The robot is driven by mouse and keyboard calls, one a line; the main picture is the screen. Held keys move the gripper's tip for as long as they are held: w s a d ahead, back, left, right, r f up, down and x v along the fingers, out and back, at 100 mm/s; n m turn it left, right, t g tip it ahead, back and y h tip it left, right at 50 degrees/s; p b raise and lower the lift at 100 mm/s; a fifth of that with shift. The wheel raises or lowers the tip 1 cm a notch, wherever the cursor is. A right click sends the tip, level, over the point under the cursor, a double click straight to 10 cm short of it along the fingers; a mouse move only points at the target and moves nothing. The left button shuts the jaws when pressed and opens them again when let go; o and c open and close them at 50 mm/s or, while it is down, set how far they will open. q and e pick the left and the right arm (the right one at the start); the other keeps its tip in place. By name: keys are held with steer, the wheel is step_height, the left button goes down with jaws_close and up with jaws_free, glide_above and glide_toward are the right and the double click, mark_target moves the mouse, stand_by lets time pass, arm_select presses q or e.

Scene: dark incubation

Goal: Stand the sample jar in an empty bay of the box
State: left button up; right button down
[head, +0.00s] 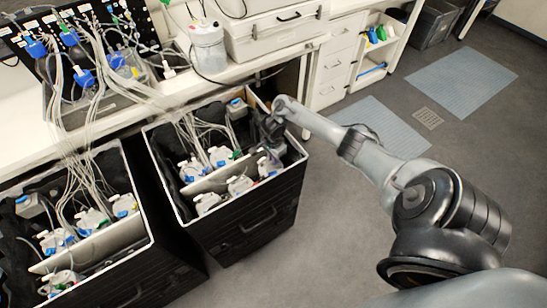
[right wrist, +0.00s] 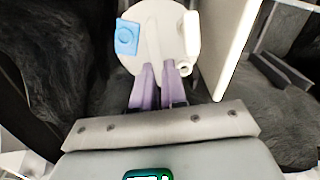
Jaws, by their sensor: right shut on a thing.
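The sample jar (right wrist: 158,35) has a round white top with a blue square patch and a small spout. In the right wrist view my right gripper (right wrist: 164,88) is shut on it with two purple fingers. In the head view my right gripper (head: 269,139) reaches down into the right part of the black box (head: 245,225). A pale jar (head: 268,164) shows just below it, but I cannot tell there whether it is the held one. A white divider (right wrist: 236,45) stands right of the held jar. The jar's base is hidden. My left gripper is out of view.
Several white-capped jars with tubes stand in the box. A second black box (head: 125,285) with jars stands to the left. Dark lining (right wrist: 48,50) lies left of the held jar. The bench (head: 130,112) runs behind the boxes; the floor to the right is open.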

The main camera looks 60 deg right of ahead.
steer(key=shift+f, duration=0.85)
steer(key=shift+d+f+b, duration=0.1)
steer(key=shift+f+b, duration=0.45)
steer(key=shift+f, duration=0.4)
steer(key=c, duration=1.5)
jaws_free()
steer(key=o, duration=0.4)
steer(key=shift+a+f, duration=0.1)
steer(key=shift+a, duration=0.1)
steer(key=shift+d, duration=0.1)
step_height(320, 180, up, 3)
steer(key=p, duration=0.4)
step_height(320, 180, up, 6)
steer(key=p, duration=0.7)
steer(key=shift+p, duration=0.4)
